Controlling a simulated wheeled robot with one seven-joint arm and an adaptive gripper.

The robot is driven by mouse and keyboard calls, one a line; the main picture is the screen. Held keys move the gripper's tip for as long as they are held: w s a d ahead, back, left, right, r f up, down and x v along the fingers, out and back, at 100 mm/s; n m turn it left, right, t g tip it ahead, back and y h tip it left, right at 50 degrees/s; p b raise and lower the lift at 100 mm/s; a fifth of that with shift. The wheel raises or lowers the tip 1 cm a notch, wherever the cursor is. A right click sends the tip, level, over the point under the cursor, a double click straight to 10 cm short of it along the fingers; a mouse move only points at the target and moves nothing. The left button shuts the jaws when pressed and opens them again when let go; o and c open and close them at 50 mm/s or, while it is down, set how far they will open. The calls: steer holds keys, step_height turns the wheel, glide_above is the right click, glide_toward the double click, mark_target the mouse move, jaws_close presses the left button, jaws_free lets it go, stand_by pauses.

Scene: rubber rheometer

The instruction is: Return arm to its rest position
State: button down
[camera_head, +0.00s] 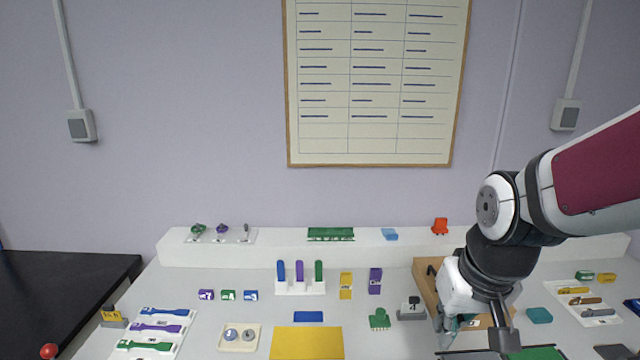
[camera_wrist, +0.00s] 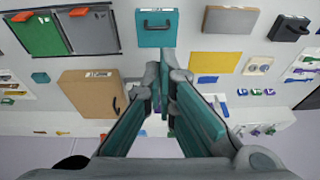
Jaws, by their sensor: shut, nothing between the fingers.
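My arm reaches in from the right of the head view, with its wrist bent downward over the right part of the white table (camera_head: 225,305). My gripper (camera_wrist: 164,88) shows in the wrist view with its teal and grey fingers brought together, and nothing is held between them. In the head view my gripper is mostly hidden behind the wrist. It is over or near a brown box (camera_head: 425,280), which also shows left of the fingers in the wrist view (camera_wrist: 88,92). I cannot tell the exact height above the table.
A raised white ledge (camera_head: 270,252) runs along the back wall. A yellow mat (camera_head: 306,343), a rack with coloured upright pieces (camera_head: 300,287) and a tray of dumbbell-shaped pieces (camera_head: 155,332) stand left of the arm. A teal box (camera_wrist: 168,28) lies beyond the fingertips.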

steer(key=s+r+t, duration=0.2)
steer(key=s+r, duration=0.7)
steer(key=s, duration=0.1)
steer(key=shift+r, duration=0.1)
stand_by(0.6)
